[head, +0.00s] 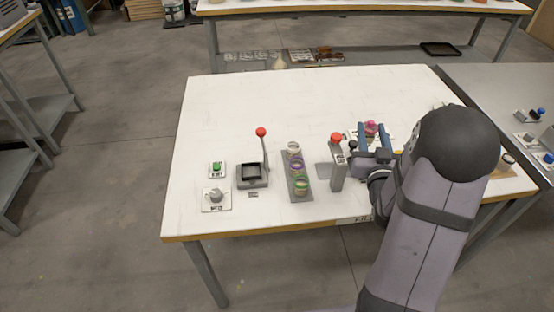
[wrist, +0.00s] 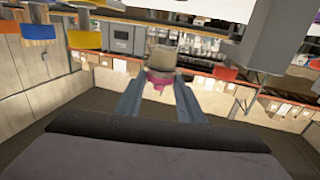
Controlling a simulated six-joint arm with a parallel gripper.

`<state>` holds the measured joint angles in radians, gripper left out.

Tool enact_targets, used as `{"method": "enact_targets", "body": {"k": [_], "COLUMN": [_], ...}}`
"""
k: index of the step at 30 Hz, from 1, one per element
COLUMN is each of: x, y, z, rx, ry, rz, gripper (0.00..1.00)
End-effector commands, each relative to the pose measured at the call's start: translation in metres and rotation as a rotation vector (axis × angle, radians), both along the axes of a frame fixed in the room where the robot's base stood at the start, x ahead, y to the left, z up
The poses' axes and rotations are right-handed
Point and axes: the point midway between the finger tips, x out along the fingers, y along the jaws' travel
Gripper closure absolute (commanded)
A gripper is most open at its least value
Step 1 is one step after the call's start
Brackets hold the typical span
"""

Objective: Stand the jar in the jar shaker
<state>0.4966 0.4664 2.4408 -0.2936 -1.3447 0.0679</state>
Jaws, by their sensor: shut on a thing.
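My gripper (head: 375,133) has two blue fingers and is over the right part of the white table in the head view. It is shut on the jar (head: 371,127), which shows pink. In the wrist view the jar (wrist: 161,58) is greyish with a pink band, between the blue fingertips (wrist: 158,84). A device with a dark square tray and a red-knobbed lever (head: 252,173) stands left of centre, apart from my gripper; it looks like the jar shaker, but I cannot read its label. The jar's underside is hidden.
A grey rack (head: 301,190) with several coloured rings stands at the table's middle. A grey post with a red top (head: 337,165) stands between it and my gripper. A green button (head: 217,168) and a grey knob (head: 216,196) are at the left. The table's back left is clear.

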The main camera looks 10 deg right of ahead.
Motion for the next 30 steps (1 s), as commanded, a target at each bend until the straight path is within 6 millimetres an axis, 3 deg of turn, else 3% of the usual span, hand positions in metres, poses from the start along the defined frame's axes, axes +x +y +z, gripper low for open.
{"method": "enact_targets", "body": {"k": [3, 6, 17, 23, 30], "x": [-0.003, -0.004, -0.004, -0.008, -0.012], "y": [0.004, 0.012, 0.067, 0.11, 0.182], "z": [0.029, 0.043, 0.075, 0.084, 0.086], "rx": [-0.002, -0.001, 0.001, -0.001, -0.001], "ry": [-0.005, 0.0, 0.006, 0.005, -0.001], "rz": [-0.017, -0.021, 0.026, 0.086, 0.213], "gripper": [0.87, 0.87, 0.87, 0.87, 0.87]}}
